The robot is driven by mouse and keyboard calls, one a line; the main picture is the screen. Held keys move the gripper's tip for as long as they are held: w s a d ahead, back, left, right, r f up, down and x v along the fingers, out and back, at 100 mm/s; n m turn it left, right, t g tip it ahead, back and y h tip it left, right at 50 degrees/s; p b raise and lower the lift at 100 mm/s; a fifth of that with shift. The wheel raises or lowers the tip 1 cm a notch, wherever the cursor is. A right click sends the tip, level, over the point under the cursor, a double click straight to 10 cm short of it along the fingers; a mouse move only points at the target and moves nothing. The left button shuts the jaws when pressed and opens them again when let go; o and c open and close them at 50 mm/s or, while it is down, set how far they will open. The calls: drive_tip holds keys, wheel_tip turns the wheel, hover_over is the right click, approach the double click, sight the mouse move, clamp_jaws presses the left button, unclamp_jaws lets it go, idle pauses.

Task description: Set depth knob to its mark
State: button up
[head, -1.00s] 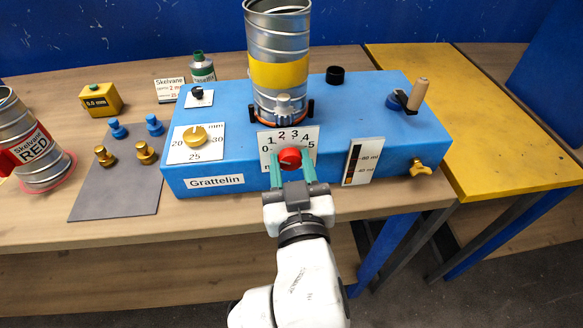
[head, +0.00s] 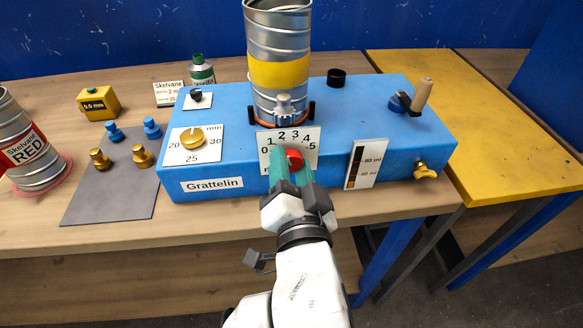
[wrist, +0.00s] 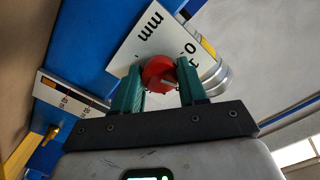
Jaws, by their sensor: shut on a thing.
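The red depth knob (head: 293,159) sits on the front of the blue Grattelin machine (head: 235,182), in front of a white scale plate (head: 267,140) with numbers from about 0 to 5 and "mm". My gripper (head: 290,172) has its green fingers on either side of the knob and is shut on it. In the wrist view the red knob (wrist: 159,73) lies between the two green fingertips, with a pale line on its face. The fingers and knob hide part of the plate, so I cannot tell which number the knob points to.
A brass knob (head: 192,137) with a 20–30 mm dial is at the left. A metal duct (head: 277,92) stands behind the plate. A gauge plate (head: 366,163), a crank (head: 421,95) and a brass tap (head: 425,171) are at the right.

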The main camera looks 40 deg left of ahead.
drive_tip(key=shift+f+m, duration=0.2)
drive_tip(key=shift+m, duration=0.1)
drive_tip(key=o, duration=1.1)
drive_tip(key=shift+r, duration=0.15)
drive_tip(key=shift+c, duration=0.2)
drive_tip(key=shift+s, duration=0.1)
drive_tip(key=v, duration=1)
drive_tip(key=shift+s+d+b, duration=0.15)
drive_tip(key=shift+d+b, duration=0.15)
drive_tip(key=shift+d, duration=0.05)
